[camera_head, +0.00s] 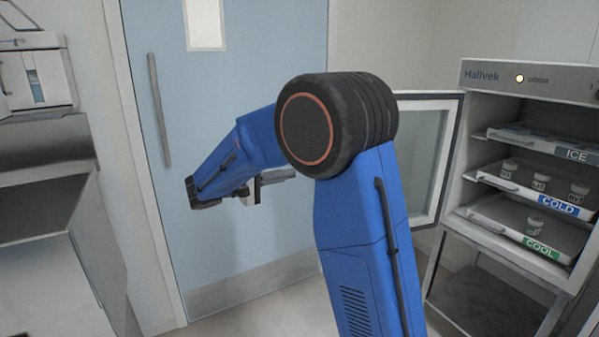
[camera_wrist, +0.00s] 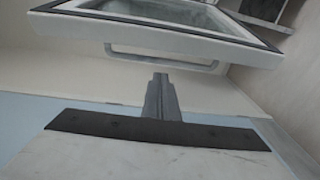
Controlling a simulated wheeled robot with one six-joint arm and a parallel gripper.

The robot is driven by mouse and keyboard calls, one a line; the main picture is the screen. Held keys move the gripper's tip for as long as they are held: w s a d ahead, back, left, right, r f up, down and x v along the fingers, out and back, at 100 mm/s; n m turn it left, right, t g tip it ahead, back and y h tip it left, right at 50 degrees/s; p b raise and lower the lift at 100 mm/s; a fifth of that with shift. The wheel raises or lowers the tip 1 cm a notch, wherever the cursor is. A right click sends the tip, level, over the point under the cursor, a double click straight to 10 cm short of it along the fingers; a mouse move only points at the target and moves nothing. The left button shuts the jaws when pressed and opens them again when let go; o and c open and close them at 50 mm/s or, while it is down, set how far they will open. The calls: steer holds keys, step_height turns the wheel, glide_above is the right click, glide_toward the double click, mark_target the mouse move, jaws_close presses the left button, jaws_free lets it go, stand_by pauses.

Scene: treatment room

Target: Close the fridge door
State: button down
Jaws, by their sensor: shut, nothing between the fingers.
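The fridge (camera_head: 520,82) stands at the right in the head view, with labelled ICE, COLD and COOL shelves showing. Its glass-paned door (camera_head: 422,150) is swung open to the left, partly hidden behind my arm. In the wrist view the door (camera_wrist: 262,50) lies across the top, with its bar handle (camera_wrist: 163,60) along the near side. My gripper (camera_wrist: 160,80) is shut and empty, its tip just below the handle in the picture; I cannot tell whether they touch. In the head view my gripper (camera_head: 280,176) is small and partly hidden by my arm.
Several small white jars stand on the fridge shelves. A closed blue room door (camera_head: 240,70) with a long handle is behind my arm. A white device (camera_head: 35,75) sits above a grey cabinet at the left. Some floor is clear below the room door.

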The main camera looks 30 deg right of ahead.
steer(key=s+d, duration=0.1)
steer(key=d, duration=0.7)
stand_by(0.6)
steer(key=shift+t, duration=0.4)
